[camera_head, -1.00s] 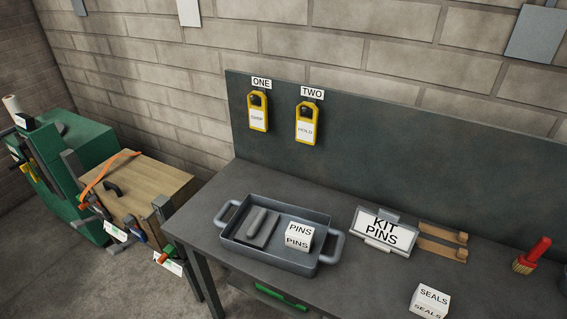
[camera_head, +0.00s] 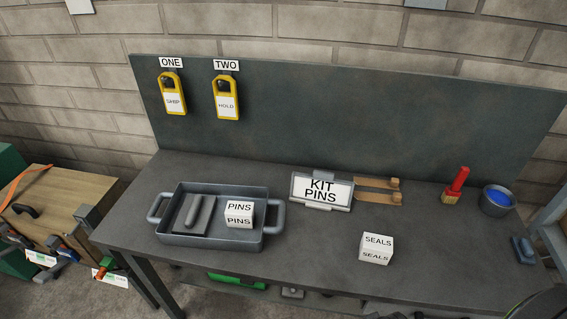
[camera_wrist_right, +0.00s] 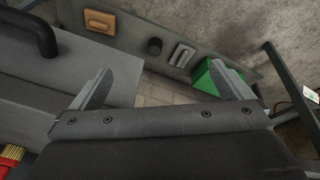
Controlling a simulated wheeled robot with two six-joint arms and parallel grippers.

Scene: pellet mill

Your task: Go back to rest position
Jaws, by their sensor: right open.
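My right gripper (camera_wrist_right: 168,88) shows in the right wrist view, its two fingers wide apart with nothing between them. It hangs over the edge of a grey surface, with a lower shelf and the floor beyond. Neither gripper shows in the head view; a dark curved part at its bottom right corner may be mine. The grey tray (camera_head: 165,228) stands on the workbench (camera_head: 320,240) with a white PINS box (camera_head: 239,214) and a grey piece (camera_head: 196,213) in it. A white SEALS box (camera_head: 376,249) stands to the right.
A KIT PINS sign (camera_head: 321,190), wooden pieces (camera_head: 378,190), a red-handled brush (camera_head: 455,186) and a bucket (camera_head: 497,201) stand along the bench's back. Yellow tags (camera_head: 172,93) hang on the back panel. A wooden box (camera_head: 62,205) is at left. A green item (camera_wrist_right: 218,82) lies lower down.

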